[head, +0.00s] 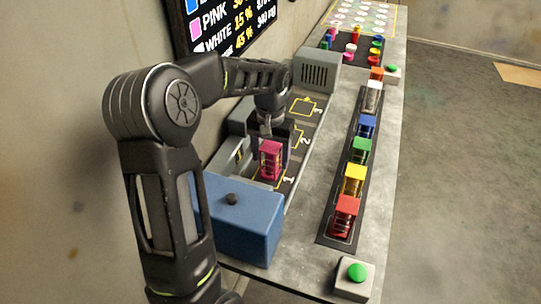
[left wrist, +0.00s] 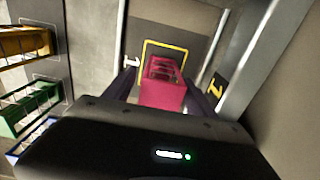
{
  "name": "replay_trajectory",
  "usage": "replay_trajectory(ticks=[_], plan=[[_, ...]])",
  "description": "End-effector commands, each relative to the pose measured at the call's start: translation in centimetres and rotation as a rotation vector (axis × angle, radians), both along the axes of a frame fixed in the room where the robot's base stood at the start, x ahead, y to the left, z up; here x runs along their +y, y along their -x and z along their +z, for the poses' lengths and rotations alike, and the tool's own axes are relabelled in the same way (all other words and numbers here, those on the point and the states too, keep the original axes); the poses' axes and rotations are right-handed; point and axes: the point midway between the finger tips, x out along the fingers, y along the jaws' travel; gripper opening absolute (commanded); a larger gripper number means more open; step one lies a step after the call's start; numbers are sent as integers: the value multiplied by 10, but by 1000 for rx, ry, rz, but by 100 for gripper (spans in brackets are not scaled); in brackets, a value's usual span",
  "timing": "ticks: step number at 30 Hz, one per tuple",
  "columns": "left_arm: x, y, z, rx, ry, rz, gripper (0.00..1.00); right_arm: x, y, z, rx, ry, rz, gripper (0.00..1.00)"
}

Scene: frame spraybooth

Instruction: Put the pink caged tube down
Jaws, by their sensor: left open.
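The pink caged tube (head: 270,160) stands upright at the yellow-outlined place marked 1 on the dark strip, in the head view. In the left wrist view the pink caged tube (left wrist: 162,92) lies between the two dark fingers, with a yellow outline (left wrist: 165,44) beyond it. My left gripper (head: 268,135) is open around or close to the tube's top. It also shows in the left wrist view (left wrist: 160,88), one finger on each side of the tube. Contact between fingers and tube cannot be told. My right gripper is not in view.
A row of caged tubes, including red (head: 345,217), yellow (head: 354,180) and green (head: 361,151), stands on a black rack (head: 333,240) to the right. A blue box (head: 238,225) sits in front of the strip. Places 2 and 3 (head: 305,106) look empty. A green button (head: 357,272) is at the near edge.

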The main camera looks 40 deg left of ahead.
Motion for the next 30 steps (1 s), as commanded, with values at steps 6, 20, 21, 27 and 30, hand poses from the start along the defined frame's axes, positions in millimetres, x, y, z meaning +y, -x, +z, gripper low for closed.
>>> replay_trajectory(ticks=[6, 20, 21, 27, 30], plan=[[0, -1, 25, -4, -2, 0, 65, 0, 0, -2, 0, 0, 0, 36], [0, -1, 113, -3, -1, 0, 65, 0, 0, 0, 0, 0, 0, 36], [0, 0, 116, -2, -1, 0, 65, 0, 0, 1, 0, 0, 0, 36], [0, 0, 122, -1, 0, 1, 65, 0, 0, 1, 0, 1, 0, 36], [0, 0, 121, -1, 0, 1, 65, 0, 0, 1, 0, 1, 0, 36]])
